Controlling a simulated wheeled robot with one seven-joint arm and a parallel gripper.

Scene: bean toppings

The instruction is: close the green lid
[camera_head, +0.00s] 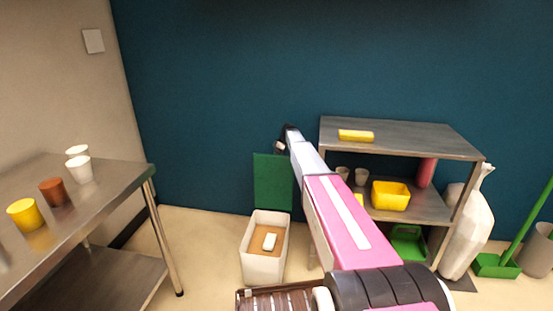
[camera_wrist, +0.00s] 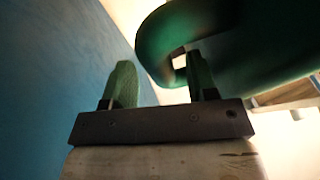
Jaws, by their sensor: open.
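The green lid (camera_head: 272,182) stands upright and open at the back of a white bin (camera_head: 262,262), close to the blue wall. My gripper (camera_head: 282,143) is just above the lid's top edge in the head view, small and partly hidden by my arm. In the wrist view my gripper (camera_wrist: 160,78) is open, its two fingers apart. The lid (camera_wrist: 235,40) shows there as a dark green curved shape at the upper right, close to or touching the right finger. I cannot tell whether they touch. The left finger is on the wall side.
A metal shelf (camera_head: 400,137) with yellow containers and cups stands right of the bin, beside my arm. A metal table (camera_head: 110,175) with several cups is at the left. The bin holds a white object (camera_head: 269,241). A brown slatted crate (camera_head: 280,300) is in front.

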